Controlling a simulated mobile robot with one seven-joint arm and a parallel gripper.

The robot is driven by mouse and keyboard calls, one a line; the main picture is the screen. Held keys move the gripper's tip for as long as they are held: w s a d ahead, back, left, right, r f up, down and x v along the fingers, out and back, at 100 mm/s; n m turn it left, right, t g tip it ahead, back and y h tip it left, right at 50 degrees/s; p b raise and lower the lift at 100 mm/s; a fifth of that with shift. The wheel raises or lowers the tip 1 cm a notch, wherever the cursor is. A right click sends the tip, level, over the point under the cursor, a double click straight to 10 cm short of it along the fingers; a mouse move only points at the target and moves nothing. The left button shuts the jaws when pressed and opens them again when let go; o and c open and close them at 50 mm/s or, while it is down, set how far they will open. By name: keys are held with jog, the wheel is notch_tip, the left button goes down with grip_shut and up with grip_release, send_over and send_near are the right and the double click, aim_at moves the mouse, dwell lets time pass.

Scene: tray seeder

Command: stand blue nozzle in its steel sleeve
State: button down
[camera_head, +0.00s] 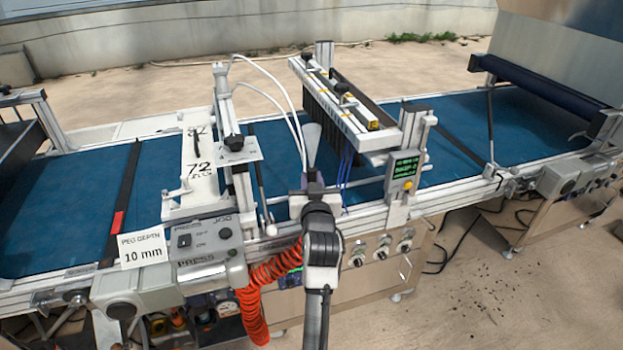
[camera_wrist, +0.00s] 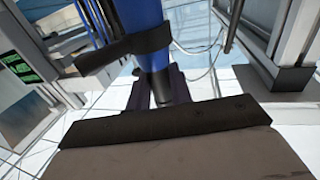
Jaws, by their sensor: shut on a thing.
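My gripper (camera_head: 315,187) is shut in the middle of the machine, just above the near edge of the blue belt. In the wrist view, my gripper's dark fingers (camera_wrist: 160,88) are closed around the lower part of the blue nozzle (camera_wrist: 147,18). The nozzle runs up out of the top of that view. A dark block (camera_wrist: 125,50) crosses beside it. In the head view the arm and fingers hide most of the nozzle. A grey cone (camera_head: 311,138) rises above my fingers; I cannot tell whether it belongs to the nozzle. I cannot make out the steel sleeve.
The seeder head (camera_head: 345,105) with thin blue tubes stands right of my gripper, and a post with a green display (camera_head: 406,167) beyond it. A press (camera_head: 208,240) stands at left. White hoses arch behind my gripper. The blue belt (camera_head: 65,200) is clear at far left.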

jog(key=shift+f+b, duration=2.8)
jog(key=shift+f, duration=1.1)
jog(key=shift+f+b, duration=0.4)
jog(key=shift+f, duration=0.2)
jog(key=c, duration=1.2)
grip_release()
jog(key=shift+o, duration=0.2)
jog(key=shift+s+f, duration=0.1)
jog(key=shift+s, duration=0.05)
